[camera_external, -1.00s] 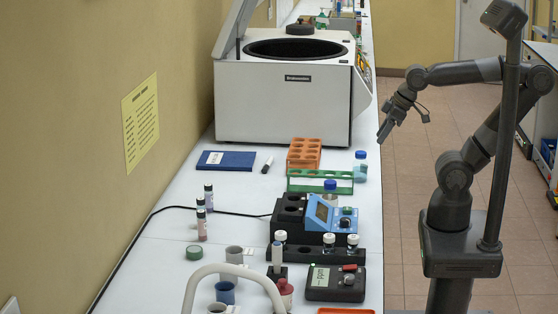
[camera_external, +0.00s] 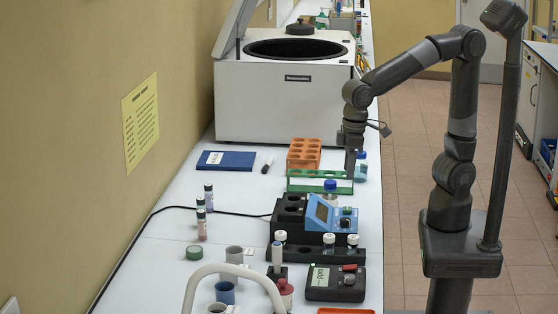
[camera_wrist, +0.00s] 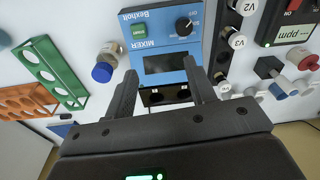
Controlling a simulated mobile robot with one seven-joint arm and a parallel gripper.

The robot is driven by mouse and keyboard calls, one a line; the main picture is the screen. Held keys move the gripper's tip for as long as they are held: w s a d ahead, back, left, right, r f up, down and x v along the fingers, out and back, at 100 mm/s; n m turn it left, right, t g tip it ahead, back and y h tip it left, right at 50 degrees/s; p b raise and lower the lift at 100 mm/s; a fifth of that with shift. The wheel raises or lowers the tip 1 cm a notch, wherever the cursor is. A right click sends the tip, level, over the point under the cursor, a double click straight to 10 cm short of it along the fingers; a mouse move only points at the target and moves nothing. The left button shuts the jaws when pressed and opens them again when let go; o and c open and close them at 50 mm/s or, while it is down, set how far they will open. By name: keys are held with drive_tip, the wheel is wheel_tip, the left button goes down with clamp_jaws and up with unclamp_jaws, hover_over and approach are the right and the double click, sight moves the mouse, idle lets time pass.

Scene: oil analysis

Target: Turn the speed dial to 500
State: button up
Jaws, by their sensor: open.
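The blue mixer (camera_external: 318,212) stands on the bench and shows upside down in the wrist view (camera_wrist: 156,16). Its black speed dial (camera_wrist: 183,25) has a white pointer mark and small print beside it, too small to read. The dial also shows on the mixer's right side in the external view (camera_external: 346,211). My gripper (camera_external: 350,172) points down above the bench, behind the mixer and by the green rack. In the wrist view my gripper (camera_wrist: 160,72) is open and empty, its fingers on either side of the mixer's dark screen (camera_wrist: 164,63), apart from the dial.
A green rack (camera_external: 300,187), an orange rack (camera_external: 303,154) and blue-capped bottles (camera_wrist: 103,72) stand near my gripper. White-capped vials (camera_external: 352,241) stand in a black holder beside the mixer. A black ppm meter (camera_external: 330,294) lies in front. A large white centrifuge (camera_external: 282,102) stands behind.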

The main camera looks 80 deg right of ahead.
approach(345, 219)
drive_tip(key=shift+g, duration=0.4)
drive_tip(key=f, duration=0.8)
drive_tip(key=shift+w+f, duration=0.35)
drive_tip(key=shift+f, duration=0.05)
drive_tip(key=shift+c, duration=0.3)
drive_tip(key=c, duration=0.9)
